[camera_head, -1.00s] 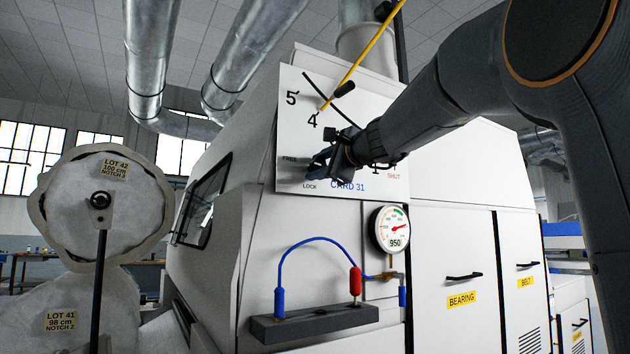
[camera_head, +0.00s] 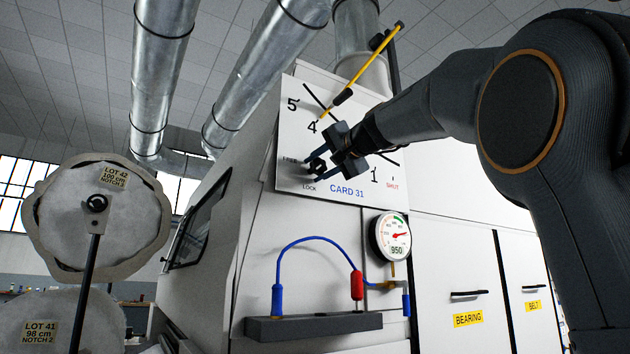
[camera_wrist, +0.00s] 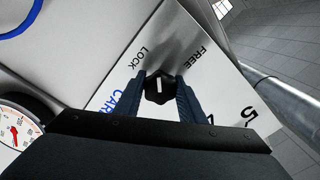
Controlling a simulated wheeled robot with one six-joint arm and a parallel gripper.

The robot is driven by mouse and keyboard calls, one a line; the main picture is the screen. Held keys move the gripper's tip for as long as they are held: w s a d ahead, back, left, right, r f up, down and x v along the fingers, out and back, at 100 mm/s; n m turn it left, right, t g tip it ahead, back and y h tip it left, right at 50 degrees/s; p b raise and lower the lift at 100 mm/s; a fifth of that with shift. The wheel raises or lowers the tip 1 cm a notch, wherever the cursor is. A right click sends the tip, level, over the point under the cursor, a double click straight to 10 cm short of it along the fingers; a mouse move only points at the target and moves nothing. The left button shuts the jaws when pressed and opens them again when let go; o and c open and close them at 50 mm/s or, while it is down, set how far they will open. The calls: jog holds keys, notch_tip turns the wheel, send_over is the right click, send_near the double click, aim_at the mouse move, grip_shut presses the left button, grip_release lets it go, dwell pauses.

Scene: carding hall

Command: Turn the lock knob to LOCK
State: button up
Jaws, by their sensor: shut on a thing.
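The lock knob (camera_wrist: 159,88) is small and dark with a white mark, on the white CARD 31 panel (camera_head: 350,177). In the wrist view its mark runs nearly upright in the picture, pointing between the LOCK label (camera_wrist: 144,57) and the FREE label (camera_wrist: 190,55); I cannot tell its exact setting. My gripper (camera_head: 316,167) reaches the panel from the right. Its two blue fingers (camera_wrist: 160,92) are shut on the knob, one on each side. In the head view the fingers largely hide the knob, with LOCK just below and FREE to its left.
A yellow lever (camera_head: 368,62) slants over the panel, its lower end near the 4. Below are a gauge reading 950 (camera_head: 393,238) and a blue hose (camera_head: 318,238) over a dark ledge (camera_head: 313,326). Lap rolls (camera_head: 97,217) stand at left.

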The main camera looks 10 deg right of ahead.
jog(key=n+b, duration=0.4)
jog(key=n, duration=0.1)
jog(key=shift+f, duration=0.1)
jog(key=shift+n+b, duration=0.95)
jog(key=shift+n, duration=0.95)
jog(key=shift+r+n, duration=0.25)
jog(key=shift+n, duration=0.05)
jog(key=o, duration=1)
jog(key=shift+f, duration=0.1)
jog(key=shift+s, duration=0.1)
jog(key=b+v, duration=0.2)
jog(key=v, duration=0.5)
jog(key=shift+s+d, duration=0.1)
jog(key=shift+s, duration=0.15)
